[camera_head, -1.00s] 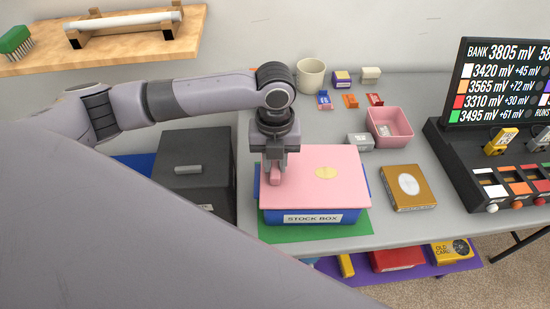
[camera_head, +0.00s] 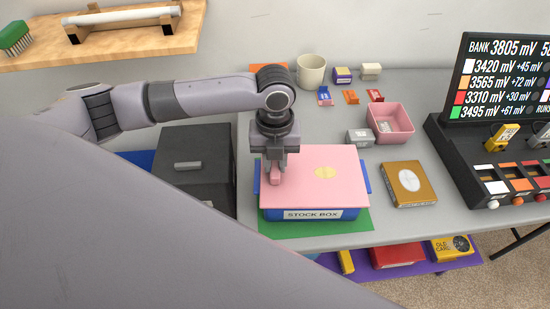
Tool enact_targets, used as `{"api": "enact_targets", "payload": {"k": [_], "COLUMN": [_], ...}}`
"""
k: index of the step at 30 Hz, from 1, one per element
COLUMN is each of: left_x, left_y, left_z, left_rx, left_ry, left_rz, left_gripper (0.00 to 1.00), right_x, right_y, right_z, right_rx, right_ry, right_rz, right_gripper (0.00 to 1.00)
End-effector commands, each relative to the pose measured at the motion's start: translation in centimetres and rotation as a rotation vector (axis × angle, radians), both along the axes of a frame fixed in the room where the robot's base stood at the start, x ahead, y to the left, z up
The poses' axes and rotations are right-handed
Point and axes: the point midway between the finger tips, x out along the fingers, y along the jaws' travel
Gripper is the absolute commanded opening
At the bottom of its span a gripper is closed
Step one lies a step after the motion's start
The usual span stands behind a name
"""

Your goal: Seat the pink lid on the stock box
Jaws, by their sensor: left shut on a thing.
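The pink lid (camera_head: 322,187) is a flat panel with a pale yellow oval on it and a pink handle near its left edge. It lies over the top of the blue stock box (camera_head: 352,214), whose front carries a "STOCK BOX" label. Blue shows at both sides of the lid; I cannot tell whether the lid is fully down. My left gripper (camera_head: 276,174) points down and is shut on the lid's handle. The box stands on a green mat (camera_head: 362,226). My right gripper is not in view.
A dark grey box (camera_head: 190,165) stands left of the stock box. A brown box (camera_head: 409,185), a pink bin (camera_head: 390,123) and a small grey block (camera_head: 360,138) lie to the right. A cream mug (camera_head: 312,72) stands behind. A black charger console (camera_head: 470,165) is at far right.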

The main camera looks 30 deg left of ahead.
Motion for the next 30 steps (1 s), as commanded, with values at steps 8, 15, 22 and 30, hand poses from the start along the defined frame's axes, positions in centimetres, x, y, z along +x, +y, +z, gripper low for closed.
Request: {"api": "enact_targets", "payload": {"k": [8, 15, 22, 30], "left_x": [0.0, 0.0, 0.0, 0.0], "left_y": [0.0, 0.0, 0.0, 0.0], "left_z": [0.0, 0.0, 0.0, 1.3], "left_rx": [0.0, 0.0, 0.0, 0.0], "left_ry": [0.0, 0.0, -0.001, 0.0], "left_rz": [0.0, 0.0, 0.0, 0.0], "left_gripper": [0.31, 0.44, 0.61, 0.61], "right_x": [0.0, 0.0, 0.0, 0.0], "right_y": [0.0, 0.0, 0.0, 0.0], "right_z": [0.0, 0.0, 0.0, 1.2], "right_rx": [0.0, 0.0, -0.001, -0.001], "right_ry": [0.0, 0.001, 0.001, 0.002], "right_rz": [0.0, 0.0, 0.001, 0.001], "right_gripper": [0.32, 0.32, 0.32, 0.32]}}
